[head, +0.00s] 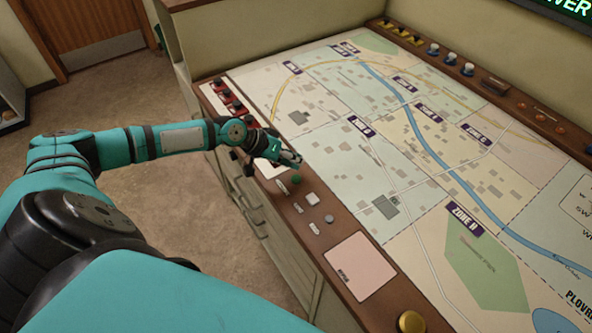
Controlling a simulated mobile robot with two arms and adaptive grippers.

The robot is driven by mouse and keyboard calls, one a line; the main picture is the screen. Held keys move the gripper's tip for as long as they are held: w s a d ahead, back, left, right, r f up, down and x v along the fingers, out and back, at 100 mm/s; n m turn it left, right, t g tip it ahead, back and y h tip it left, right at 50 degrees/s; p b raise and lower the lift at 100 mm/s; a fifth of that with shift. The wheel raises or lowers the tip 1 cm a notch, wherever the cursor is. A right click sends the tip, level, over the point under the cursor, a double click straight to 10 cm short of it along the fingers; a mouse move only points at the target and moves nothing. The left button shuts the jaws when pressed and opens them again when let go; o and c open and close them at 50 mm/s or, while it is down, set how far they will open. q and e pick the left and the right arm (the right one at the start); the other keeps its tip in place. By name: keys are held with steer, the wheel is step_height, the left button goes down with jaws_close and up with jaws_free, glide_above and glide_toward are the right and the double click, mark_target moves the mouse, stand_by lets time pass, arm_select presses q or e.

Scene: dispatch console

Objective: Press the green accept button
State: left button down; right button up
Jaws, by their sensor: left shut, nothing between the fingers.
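The green accept button (296,180) is a small round green knob on the brown front ledge of the console, beside a small pale label. My left gripper (297,160) is shut and empty. In the picture it is just above the button, by the edge of a white card. The fingertips look close to the button, but I cannot tell whether they touch it. My right gripper is not in view.
The console top holds a large zone map (420,110). Red buttons (228,97) line the ledge's far end. Floor shows left.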

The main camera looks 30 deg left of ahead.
mark_target(295, 176)
arm_select(q)
step_height(295, 176, down, 2)
steer(key=shift+f+b, duration=0.15)
steer(key=shift+b, duration=0.4)
steer(key=shift+f, duration=0.1)
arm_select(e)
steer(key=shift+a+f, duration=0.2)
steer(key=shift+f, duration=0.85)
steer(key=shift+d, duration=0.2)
arm_select(q)
steer(key=shift+f+b, duration=0.35)
steer(key=shift+f, duration=0.05)
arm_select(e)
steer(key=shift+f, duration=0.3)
arm_select(q)
steer(key=shift+f+b, duration=0.35)
steer(key=shift+f, duration=0.05)
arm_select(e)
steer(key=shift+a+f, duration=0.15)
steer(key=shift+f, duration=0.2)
arm_select(q)
steer(key=shift+r, duration=0.1)
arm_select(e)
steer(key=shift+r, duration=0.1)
arm_select(q)
steer(key=shift+r+p, duration=0.75)
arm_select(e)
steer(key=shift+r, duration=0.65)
